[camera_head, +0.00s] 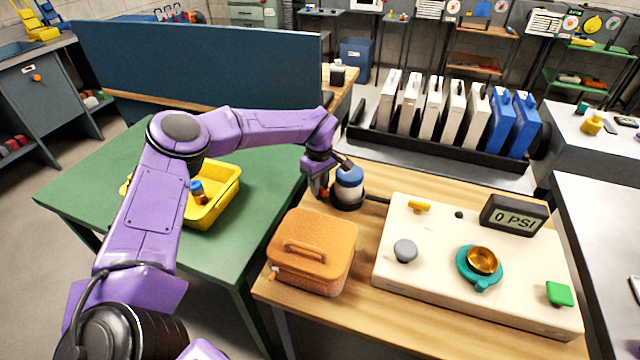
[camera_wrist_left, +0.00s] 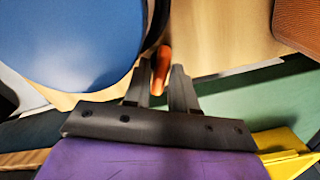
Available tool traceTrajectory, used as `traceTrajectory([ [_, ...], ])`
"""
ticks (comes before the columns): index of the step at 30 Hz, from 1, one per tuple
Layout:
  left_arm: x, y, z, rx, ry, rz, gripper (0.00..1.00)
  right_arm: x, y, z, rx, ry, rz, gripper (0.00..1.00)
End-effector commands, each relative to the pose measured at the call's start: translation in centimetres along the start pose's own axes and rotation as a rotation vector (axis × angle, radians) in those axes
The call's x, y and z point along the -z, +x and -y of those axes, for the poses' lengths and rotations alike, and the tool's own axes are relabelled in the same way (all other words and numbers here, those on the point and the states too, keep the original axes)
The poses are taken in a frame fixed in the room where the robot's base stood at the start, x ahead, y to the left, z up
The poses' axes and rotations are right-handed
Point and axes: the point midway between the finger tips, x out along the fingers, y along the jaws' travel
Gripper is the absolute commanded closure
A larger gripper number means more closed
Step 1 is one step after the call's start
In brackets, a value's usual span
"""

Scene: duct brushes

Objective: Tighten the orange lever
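The orange lever (camera_wrist_left: 162,68) shows in the left wrist view, beside the round blue top of a canister (camera_wrist_left: 70,40). My left gripper (camera_head: 322,188) is at the canister's left side. In the left wrist view its two dark fingers (camera_wrist_left: 160,82) are apart, with the lever's near end between or just beyond their tips. I cannot tell whether they touch it. My right gripper is out of view.
An orange lidded box (camera_head: 312,255) stands close in front of the canister. A cream panel (camera_head: 430,270) with knobs and a display (camera_head: 514,217) reading 0 PSI is to the right. A yellow bin (camera_head: 222,205) sits on the green table (camera_head: 90,190) under my left arm.

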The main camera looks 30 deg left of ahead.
Motion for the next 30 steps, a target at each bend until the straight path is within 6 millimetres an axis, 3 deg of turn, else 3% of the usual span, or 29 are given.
traceTrajectory([
  [1, 0.0, 0.0, 0.0, 0.000, 0.000, 0.000, 0.88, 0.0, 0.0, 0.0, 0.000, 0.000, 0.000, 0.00],
  [2, 0.0, 0.0, 0.0, 0.000, 0.000, 0.000, 0.97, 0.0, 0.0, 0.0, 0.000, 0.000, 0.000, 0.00],
  [3, 0.0, 0.0, 0.0, 0.000, 0.000, 0.000, 1.00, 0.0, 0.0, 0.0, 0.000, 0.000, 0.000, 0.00],
  [9, 0.0, 0.1, 0.0, -0.001, -0.037, 0.000, 1.00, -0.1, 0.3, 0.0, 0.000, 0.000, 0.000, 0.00],
  [18, 0.0, 0.0, -0.1, -0.003, -0.393, 0.000, 1.00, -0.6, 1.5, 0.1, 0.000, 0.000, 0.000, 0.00],
  [28, 0.0, -0.2, -0.1, -0.003, -0.432, 0.000, 1.00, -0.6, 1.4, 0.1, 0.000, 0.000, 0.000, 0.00],
  [29, 0.0, -0.2, -0.1, -0.003, -0.432, 0.000, 0.82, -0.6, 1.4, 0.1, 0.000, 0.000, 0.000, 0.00],
  [30, 0.0, -0.2, -0.1, -0.003, -0.432, 0.000, 0.74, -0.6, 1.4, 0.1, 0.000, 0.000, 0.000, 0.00],
])
